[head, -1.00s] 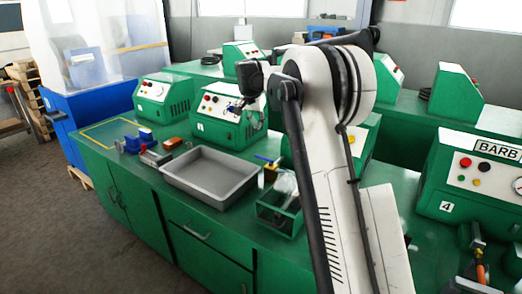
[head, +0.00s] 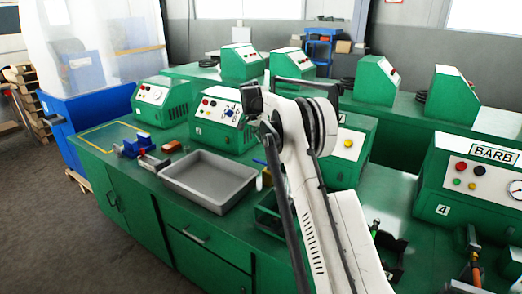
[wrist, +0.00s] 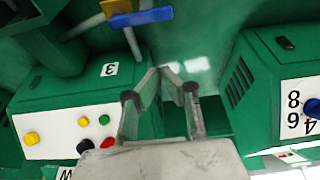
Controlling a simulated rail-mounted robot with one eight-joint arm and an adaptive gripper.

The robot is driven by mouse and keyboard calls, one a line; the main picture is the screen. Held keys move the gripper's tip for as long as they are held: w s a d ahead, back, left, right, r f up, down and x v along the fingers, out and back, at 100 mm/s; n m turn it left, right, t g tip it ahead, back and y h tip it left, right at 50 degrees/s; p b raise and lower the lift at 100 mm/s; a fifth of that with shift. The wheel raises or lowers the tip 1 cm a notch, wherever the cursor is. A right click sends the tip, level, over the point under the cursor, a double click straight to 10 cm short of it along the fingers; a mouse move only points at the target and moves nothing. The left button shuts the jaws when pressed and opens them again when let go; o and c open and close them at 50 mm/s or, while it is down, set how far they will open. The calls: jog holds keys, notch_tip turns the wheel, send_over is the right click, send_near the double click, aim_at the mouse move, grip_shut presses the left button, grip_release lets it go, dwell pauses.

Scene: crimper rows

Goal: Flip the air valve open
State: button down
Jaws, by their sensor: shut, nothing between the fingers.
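A blue lever handle (wrist: 141,17) and a yellow lever handle (wrist: 115,6) sit side by side on grey pipes at the top of the wrist view. I cannot tell which of them is the air valve, or whether it stands open. My gripper (wrist: 163,69) is shut and empty. In the picture its fingertips are below and right of the blue handle, apart from it. In the head view my arm hides the gripper; only a small blue bit (head: 259,162) shows beside the arm.
Machine 3 (wrist: 54,101), with coloured buttons, is left of my gripper, and another green machine (wrist: 257,84) is right. A grey tray (head: 208,181) lies on the green bench (head: 150,186). Machine 4, marked BARB (head: 465,180), stands at the right.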

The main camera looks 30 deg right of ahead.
notch_tip(320, 180, down, 9)
jog(key=shift+s+a+p, duration=0.25)
jog(key=shift+a+p, duration=0.1)
jog(key=shift+p, duration=0.1)
dwell(0.5)
jog(key=shift+a, duration=0.1)
